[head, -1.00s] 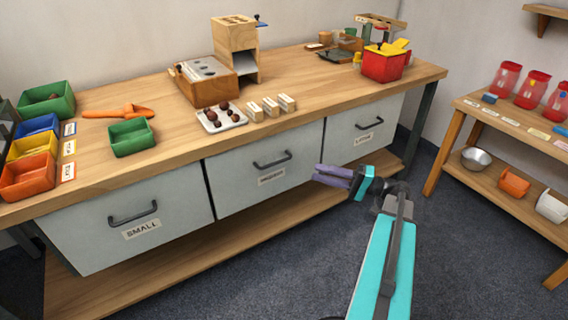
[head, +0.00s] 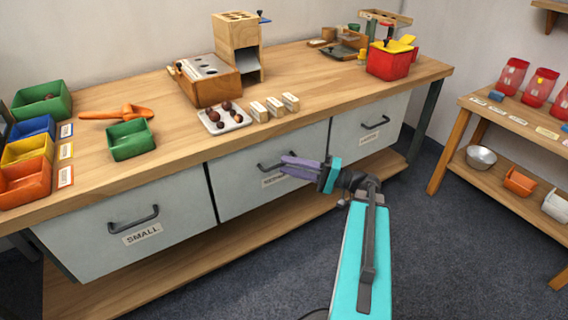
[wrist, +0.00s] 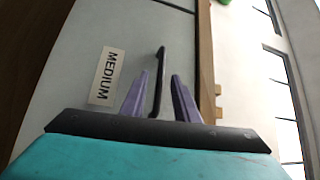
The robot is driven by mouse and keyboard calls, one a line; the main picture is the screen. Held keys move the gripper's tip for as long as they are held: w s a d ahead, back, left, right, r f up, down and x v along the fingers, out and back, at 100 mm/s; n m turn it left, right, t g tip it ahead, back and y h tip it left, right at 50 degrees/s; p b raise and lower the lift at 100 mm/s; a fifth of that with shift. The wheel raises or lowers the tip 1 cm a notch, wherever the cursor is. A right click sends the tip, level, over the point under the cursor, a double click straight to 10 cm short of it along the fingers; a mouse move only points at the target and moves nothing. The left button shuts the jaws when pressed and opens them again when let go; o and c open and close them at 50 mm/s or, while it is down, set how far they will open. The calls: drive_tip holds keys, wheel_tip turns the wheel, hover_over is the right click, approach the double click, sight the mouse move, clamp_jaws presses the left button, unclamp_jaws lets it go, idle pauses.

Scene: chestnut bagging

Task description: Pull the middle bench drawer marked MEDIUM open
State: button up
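The middle drawer (head: 237,193) has a pale grey front and is closed under the bench top. Its dark bar handle (head: 268,168) is partly hidden by my gripper in the head view. The wrist view shows the handle (wrist: 160,75) and the label MEDIUM (wrist: 107,76) beside it. My gripper (head: 283,166) has two purple fingers pointing at the drawer front. In the wrist view my gripper (wrist: 160,82) is open, with the handle's bar seen between its fingertips. I cannot tell whether the fingers touch the bar.
The drawer marked SMALL (head: 90,235) is closed on the left, and another closed drawer (head: 365,130) is on the right. A wooden lower shelf (head: 200,262) runs beneath. The side table (head: 470,105) stands at right, with clear floor (head: 430,260) in front.

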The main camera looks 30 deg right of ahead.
drive_tip(key=shift+w+a, duration=0.25)
drive_tip(key=shift+a, duration=0.05)
